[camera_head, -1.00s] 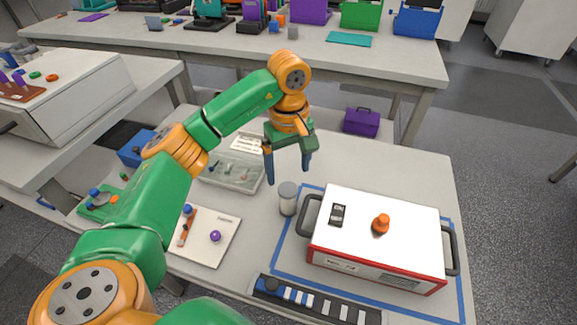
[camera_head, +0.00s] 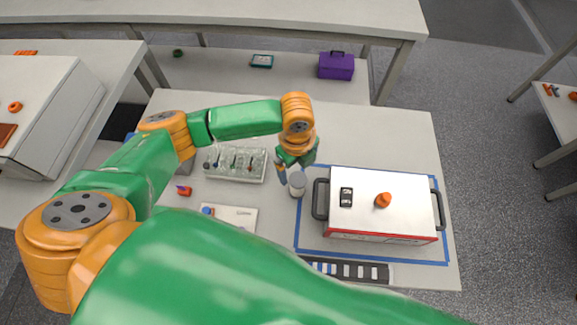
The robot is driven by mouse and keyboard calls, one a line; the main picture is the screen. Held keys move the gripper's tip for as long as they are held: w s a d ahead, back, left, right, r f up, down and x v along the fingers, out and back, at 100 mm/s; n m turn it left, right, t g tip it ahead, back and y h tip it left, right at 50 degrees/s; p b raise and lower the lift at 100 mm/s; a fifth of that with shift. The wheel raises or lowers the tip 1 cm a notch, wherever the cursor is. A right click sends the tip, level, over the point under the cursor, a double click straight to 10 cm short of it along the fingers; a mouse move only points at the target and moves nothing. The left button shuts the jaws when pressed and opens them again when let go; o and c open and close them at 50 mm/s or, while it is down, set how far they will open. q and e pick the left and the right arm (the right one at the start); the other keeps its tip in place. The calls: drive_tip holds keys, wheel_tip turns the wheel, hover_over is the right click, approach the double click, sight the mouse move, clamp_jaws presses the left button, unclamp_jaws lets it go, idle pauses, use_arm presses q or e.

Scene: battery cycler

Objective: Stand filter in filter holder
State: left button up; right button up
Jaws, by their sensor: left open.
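A short grey cylinder with a pale top (camera_head: 297,185), possibly the filter, stands upright on the table just left of the white and red box. My left gripper (camera_head: 289,175) points down right at it, with its fingers apart. One finger shows at the cylinder's left side; the other is mostly hidden, and I cannot tell whether they touch it. I cannot pick out the filter holder for certain. A clear tray (camera_head: 236,178) with several small upright items lies left of the gripper. My right gripper is not in view.
The white and red box (camera_head: 362,186) with black side handles and an orange knob stands inside a blue taped outline (camera_head: 297,233). A black and white strip (camera_head: 350,271) lies in front. A white card (camera_head: 240,215) lies at left. The table behind the box is clear.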

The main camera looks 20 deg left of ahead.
use_arm(q)
drive_tip(key=shift+s+a+f+g, duration=0.15)
drive_tip(key=shift+s+f+g, duration=0.2)
drive_tip(key=shift+s, duration=0.35)
drive_tip(key=f, duration=0.4)
drive_tip(key=d+f, duration=0.1)
drive_tip(key=shift+w+f, duration=0.3)
drive_tip(key=shift+f, duration=0.1)
drive_tip(key=shift+w+f, duration=0.1)
drive_tip(key=shift+f, duration=0.25)
clamp_jaws()
drive_tip(key=shift+r, duration=0.35)
drive_tip(key=s+d+r, duration=0.7)
drive_tip(key=s+r, duration=0.5)
wheel_tip(320, 180, up, 11)
drive_tip(key=n, duration=2.4)
hover_over(298, 179)
drive_tip(key=s+a, duration=0.4)
drive_tip(key=a, duration=0.1)
drive_tip(key=shift+a+r, duration=0.1)
drive_tip(key=shift+a, duration=0.1)
